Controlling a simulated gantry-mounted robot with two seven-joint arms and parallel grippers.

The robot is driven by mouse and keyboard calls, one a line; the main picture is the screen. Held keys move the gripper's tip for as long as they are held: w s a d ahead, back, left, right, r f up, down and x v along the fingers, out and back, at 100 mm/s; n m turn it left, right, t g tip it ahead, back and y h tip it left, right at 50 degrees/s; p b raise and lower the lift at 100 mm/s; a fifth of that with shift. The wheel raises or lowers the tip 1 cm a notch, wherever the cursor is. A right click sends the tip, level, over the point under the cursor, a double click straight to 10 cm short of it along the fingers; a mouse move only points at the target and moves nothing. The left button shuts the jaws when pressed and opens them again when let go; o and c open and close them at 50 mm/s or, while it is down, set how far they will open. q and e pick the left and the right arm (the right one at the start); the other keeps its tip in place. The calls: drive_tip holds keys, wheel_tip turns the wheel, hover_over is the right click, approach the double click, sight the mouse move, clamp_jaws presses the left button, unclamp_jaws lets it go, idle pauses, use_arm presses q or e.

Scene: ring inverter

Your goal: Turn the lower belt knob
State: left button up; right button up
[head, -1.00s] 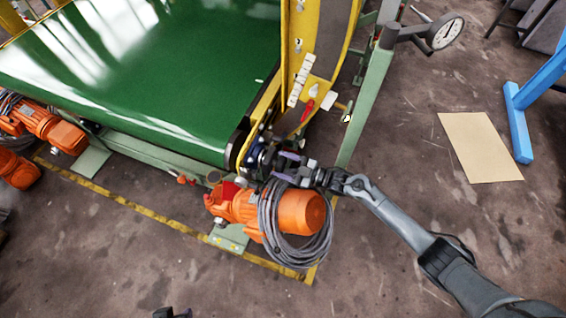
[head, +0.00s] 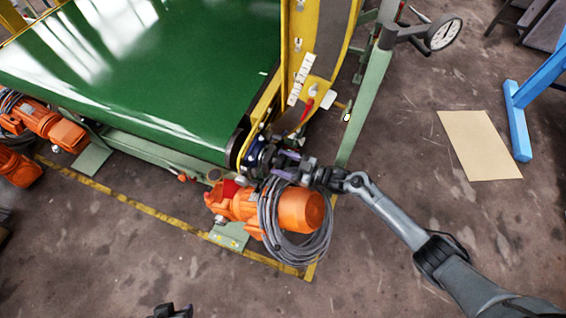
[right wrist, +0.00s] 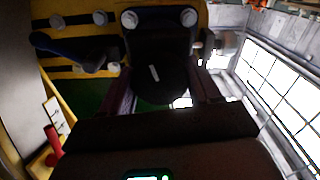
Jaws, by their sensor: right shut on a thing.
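My right gripper (head: 276,166) is at the corner of the green conveyor belt (head: 150,75), just above the orange motor. In the right wrist view its two purplish fingers stand on either side of a dark, rounded knob (right wrist: 158,82) with a small light mark. The gripper is shut on this knob. In the head view the gripper and its wrist hide the knob. A small dark part of my left gripper (head: 172,311) shows at the bottom edge; its jaws cannot be made out.
An orange motor (head: 297,211) with a coiled grey cable (head: 318,245) lies right below my right gripper. A yellow frame (head: 327,62) and a green post (head: 368,103) stand behind it. Open floor with a cardboard sheet (head: 480,145) lies to the right.

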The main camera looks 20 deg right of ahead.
drive_tip(key=o, duration=1)
drive_tip(key=shift+o, duration=0.2)
drive_tip(key=p+v, duration=0.2)
drive_tip(key=v, duration=0.8)
drive_tip(key=shift+s+d, duration=0.3)
drive_tip(key=shift+s+f, duration=0.1)
